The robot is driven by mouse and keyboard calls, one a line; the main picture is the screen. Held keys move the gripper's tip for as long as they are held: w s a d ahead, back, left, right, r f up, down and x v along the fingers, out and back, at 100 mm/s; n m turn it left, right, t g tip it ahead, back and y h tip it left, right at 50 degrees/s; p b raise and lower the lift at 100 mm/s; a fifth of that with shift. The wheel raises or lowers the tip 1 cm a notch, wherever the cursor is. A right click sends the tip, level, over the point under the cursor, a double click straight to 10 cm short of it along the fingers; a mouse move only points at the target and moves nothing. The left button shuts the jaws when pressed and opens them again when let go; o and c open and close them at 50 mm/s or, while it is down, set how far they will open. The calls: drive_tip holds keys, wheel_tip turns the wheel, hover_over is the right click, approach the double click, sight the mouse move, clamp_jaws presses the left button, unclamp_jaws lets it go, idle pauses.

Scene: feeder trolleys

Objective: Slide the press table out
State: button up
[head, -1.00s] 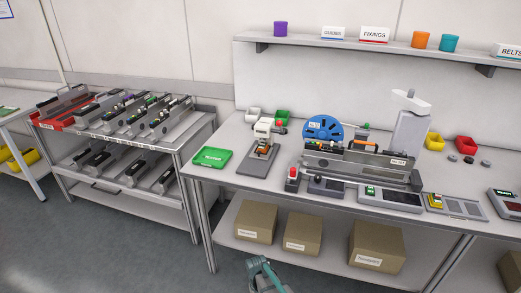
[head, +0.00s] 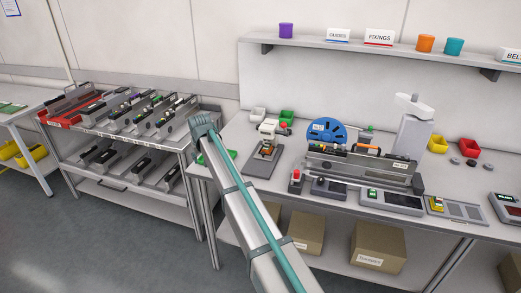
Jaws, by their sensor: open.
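A small press (head: 268,130) with a white head and a red knob stands at the left of the workbench. Its flat grey base (head: 259,168) lies on the bench top in front of it. A small orange-brown piece (head: 266,148) sits under the head; I cannot tell where the sliding table ends and the base begins. My arm rises from the bottom of the head view to a grey-teal joint left of the press, apart from it in the picture. My gripper cannot be made out.
A green tray (head: 231,154) lies left of the press, partly hidden by my arm. A blue reel (head: 325,131) and a long grey feeder (head: 360,168) stand right of it, with a red-button box (head: 296,182). A loaded trolley (head: 181,144) stands left of the bench.

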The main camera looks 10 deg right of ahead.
drive_tip(key=w+d+r, duration=0.2)
drive_tip(key=d+r, duration=0.2)
drive_tip(key=d, duration=0.2)
drive_tip(key=m+h, duration=0.1)
drive_tip(key=m, duration=0.3)
approach(263, 153)
drive_tip(key=p+x, duration=0.3)
drive_tip(key=x, duration=0.5)
drive_tip(key=shift+w+f, duration=0.1)
drive_tip(key=shift+w, duration=0.05)
clamp_jaws()
